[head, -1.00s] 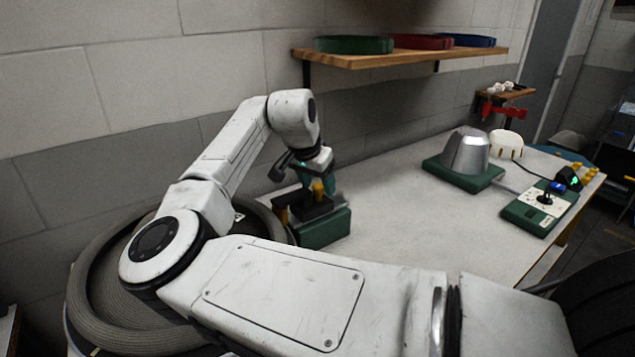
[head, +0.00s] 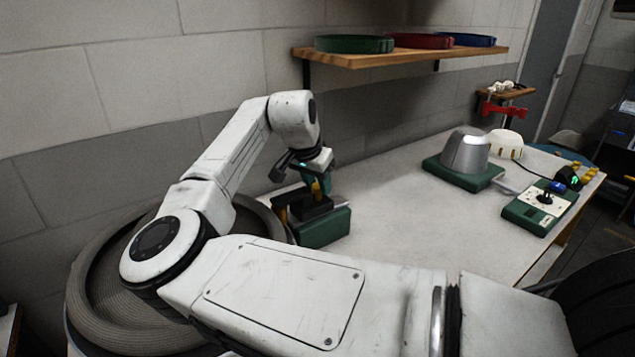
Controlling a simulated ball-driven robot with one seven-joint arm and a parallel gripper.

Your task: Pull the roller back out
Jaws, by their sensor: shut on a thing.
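A dark green block (head: 325,231) stands at the table's near left end, with a black holder (head: 313,209) on top. A yellow upright piece (head: 316,188) rises from the black holder. My gripper (head: 322,185), with teal fingers, points down at this spot and is shut on the yellow piece, which seems to be the roller's handle. The roller's body is not clearly seen; a small pale grey end (head: 343,206) shows at the right of the black holder. My arm hides part of the block's lower left side.
The white table (head: 420,215) is clear between the block and a metal hat form (head: 464,153) on a green base. A white hat (head: 506,144) and a green control box (head: 540,207) with a joystick are farther right. A wooden shelf (head: 400,55) with several coloured bands hangs above.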

